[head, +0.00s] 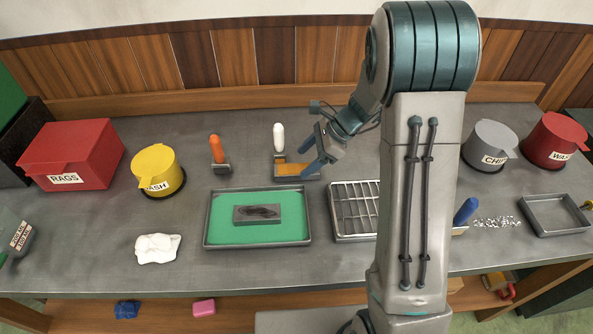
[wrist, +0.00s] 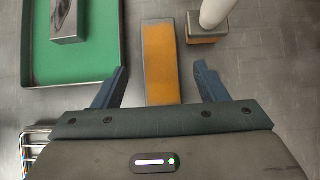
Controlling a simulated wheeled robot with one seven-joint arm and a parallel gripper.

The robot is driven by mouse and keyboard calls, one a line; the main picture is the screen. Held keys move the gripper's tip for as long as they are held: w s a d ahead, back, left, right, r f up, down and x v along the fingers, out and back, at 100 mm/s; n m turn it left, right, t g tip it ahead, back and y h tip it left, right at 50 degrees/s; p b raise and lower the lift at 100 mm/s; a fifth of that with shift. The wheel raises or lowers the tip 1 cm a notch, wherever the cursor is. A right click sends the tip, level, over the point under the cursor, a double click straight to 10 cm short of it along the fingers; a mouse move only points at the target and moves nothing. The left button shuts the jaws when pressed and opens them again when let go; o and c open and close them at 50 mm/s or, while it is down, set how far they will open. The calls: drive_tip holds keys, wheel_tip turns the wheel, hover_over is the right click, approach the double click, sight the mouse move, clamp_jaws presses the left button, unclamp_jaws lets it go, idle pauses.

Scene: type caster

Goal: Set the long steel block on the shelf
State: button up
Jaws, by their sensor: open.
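A long block with an orange top and grey steel edges (head: 290,169) lies on the bench; it also shows in the wrist view (wrist: 160,65). My gripper (head: 312,152) is open over it, and in the wrist view its fingers (wrist: 160,72) stand on either side, apart from it. A second grey steel block with a dark mark (head: 243,216) lies in a green-lined tray (head: 212,238), and part of it shows in the wrist view (wrist: 67,39). A wooden shelf (head: 80,318) runs under the bench.
A white-handled tool (head: 279,138) stands close beside the orange-topped block. An orange-handled tool (head: 216,148) is to the left. A wire rack (head: 350,208) sits to the right of the tray. A blue cloth (head: 127,310) and a pink block (head: 204,307) are on the shelf.

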sight(296, 168)
drive_tip(key=shift+x, duration=1.9)
drive_tip(key=shift+d, duration=0.2)
clamp_jaws()
drive_tip(key=shift+w, duration=0.1)
drive_tip(key=shift+r, duration=0.15)
